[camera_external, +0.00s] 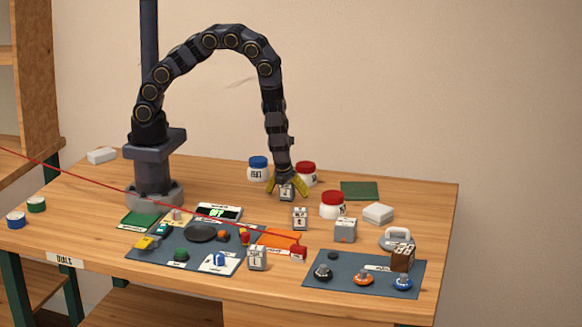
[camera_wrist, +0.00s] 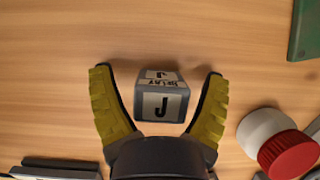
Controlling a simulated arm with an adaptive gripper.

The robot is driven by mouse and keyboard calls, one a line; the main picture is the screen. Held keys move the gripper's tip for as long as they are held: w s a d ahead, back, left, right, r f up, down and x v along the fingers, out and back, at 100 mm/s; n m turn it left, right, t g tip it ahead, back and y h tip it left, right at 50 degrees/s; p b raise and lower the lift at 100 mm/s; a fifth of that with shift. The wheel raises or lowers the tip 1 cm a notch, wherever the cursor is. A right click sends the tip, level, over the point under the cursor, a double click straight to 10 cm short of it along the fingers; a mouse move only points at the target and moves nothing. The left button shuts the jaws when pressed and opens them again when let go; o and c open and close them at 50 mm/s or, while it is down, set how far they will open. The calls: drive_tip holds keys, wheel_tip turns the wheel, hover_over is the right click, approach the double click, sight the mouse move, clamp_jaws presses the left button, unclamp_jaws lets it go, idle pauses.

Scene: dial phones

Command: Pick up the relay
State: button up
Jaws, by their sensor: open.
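The relay (camera_wrist: 162,98) is a small grey block with a white label reading "J" and smaller writing on its top that looks like "RELAY". It sits on the wooden table, and in the external view its front (camera_external: 287,194) shows below my gripper. My gripper (camera_wrist: 158,72) is open, with one yellow-padded finger on each side of the relay. In the wrist view a gap shows between the block and each finger. My gripper (camera_external: 286,188) points down from above at the table's back middle.
Similar labelled grey blocks stand nearer the front, one close by (camera_external: 300,218) and another to the right (camera_external: 345,230). A red-lidded jar (camera_wrist: 280,145) is right of my gripper, and a blue-lidded jar (camera_external: 258,168) stands behind. A green mat (camera_external: 360,191) lies back right.

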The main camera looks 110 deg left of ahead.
drive_tip(key=c, duration=1.2)
